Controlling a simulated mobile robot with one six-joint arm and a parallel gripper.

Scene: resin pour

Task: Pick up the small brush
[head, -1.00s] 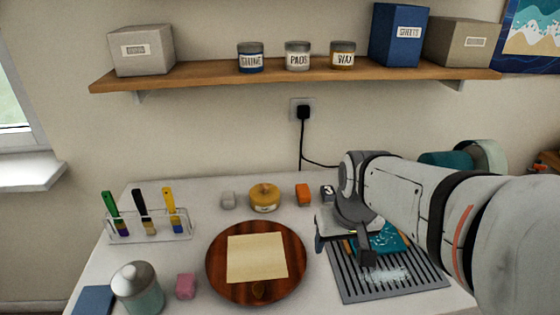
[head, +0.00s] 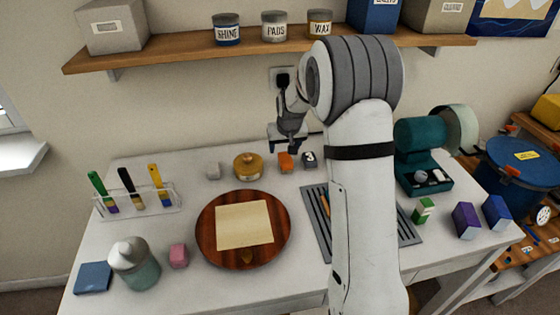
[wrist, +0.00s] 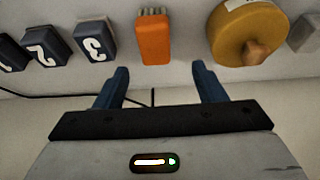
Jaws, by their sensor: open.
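A small orange block-shaped brush (head: 285,162) stands near the back of the white table; the wrist view shows it (wrist: 155,38) with a pale, bristle-like end. My gripper (head: 287,145) is just behind and above it. In the wrist view my gripper (wrist: 160,82) is open and empty, its two blue fingers apart, and the orange brush is beyond the fingertips, roughly in line with the gap. Three brushes with green (head: 98,184), black (head: 126,178) and yellow (head: 155,175) handles stand in a clear rack (head: 150,210) at left.
A yellow round container (head: 248,167) and a dark block numbered 3 (head: 309,160) flank the orange brush. A wooden round board (head: 210,245) holds a pale sheet. A grey slatted mat (head: 314,215) is partly hidden by my arm. The shelf (head: 180,55) overhangs behind.

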